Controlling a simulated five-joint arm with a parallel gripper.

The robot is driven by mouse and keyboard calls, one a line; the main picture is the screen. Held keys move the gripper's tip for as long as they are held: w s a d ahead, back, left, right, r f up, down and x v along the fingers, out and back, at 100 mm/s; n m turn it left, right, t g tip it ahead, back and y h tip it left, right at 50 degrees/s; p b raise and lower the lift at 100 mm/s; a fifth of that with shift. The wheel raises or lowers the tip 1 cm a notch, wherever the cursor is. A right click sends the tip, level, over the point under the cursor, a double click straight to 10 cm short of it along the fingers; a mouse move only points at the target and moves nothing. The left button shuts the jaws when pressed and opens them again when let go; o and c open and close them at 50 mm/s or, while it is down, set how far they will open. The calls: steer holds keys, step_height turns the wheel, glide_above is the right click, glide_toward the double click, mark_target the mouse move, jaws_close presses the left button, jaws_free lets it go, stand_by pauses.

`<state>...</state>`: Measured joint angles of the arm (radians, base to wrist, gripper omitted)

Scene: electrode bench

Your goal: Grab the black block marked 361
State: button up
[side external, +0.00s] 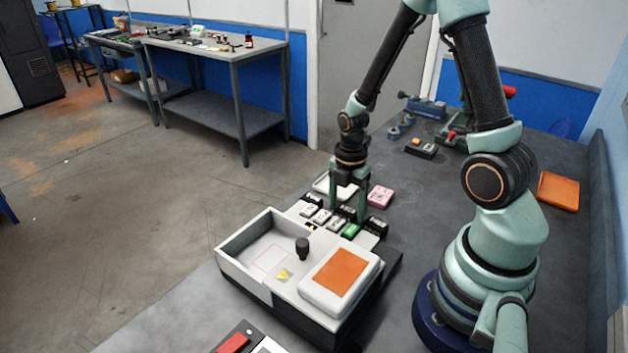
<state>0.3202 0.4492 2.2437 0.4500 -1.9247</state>
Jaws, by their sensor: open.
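My gripper (348,212) points straight down over a cluster of small blocks behind the white box. It is open, with its two fingers apart and low among the blocks. A black block (376,227) sits at the right end of the cluster, just right of the fingers. Another dark block shows partly between the fingers and is half hidden by them. Markings are too small to read, so I cannot tell which black block bears 361. I cannot tell whether the fingers touch any block.
The white box (232,262) with a black knob (302,248) and orange pad (340,270) stands in front. Bench space right of the pink block is clear.

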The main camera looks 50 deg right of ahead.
steer(key=shift+f, duration=0.1)
jaws_close()
stand_by(0.3)
